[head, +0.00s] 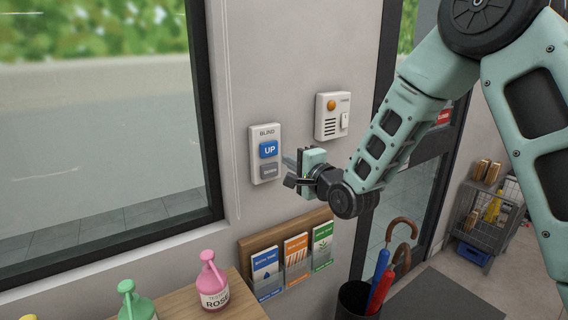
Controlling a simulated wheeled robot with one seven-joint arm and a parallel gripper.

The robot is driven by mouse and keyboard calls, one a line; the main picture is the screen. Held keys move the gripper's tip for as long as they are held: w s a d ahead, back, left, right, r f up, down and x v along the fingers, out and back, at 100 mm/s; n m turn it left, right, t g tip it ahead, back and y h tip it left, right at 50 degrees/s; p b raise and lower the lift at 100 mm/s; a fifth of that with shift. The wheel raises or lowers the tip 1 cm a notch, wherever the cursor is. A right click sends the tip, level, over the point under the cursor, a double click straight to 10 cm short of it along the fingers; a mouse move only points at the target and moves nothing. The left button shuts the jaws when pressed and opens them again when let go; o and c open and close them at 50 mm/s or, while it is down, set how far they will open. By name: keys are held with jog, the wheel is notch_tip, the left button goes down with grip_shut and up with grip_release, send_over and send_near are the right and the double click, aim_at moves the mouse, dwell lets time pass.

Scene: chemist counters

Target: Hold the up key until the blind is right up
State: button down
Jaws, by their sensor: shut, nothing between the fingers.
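A white wall panel marked BLIND (266,131) is fixed to the wall right of the window. Its blue UP key (268,150) is above a grey DOWN key (269,171). My gripper (287,170) is shut and empty. Its tip is just right of the panel, about level with the DOWN key and below the UP key. I cannot tell whether it touches the panel. The window (95,120) shows street and greenery, and no blind hangs over the part in view. The window's top is out of view.
A second white wall box (332,116) with an orange button is up and right of the panel. A leaflet rack (290,258) hangs below. Pump bottles, one of them pink (212,284), stand on a wooden counter (185,305). An umbrella bin (355,300) is below my arm.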

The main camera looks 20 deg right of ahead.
jog(key=shift+b+v, duration=0.95)
jog(key=shift+v, duration=1.9)
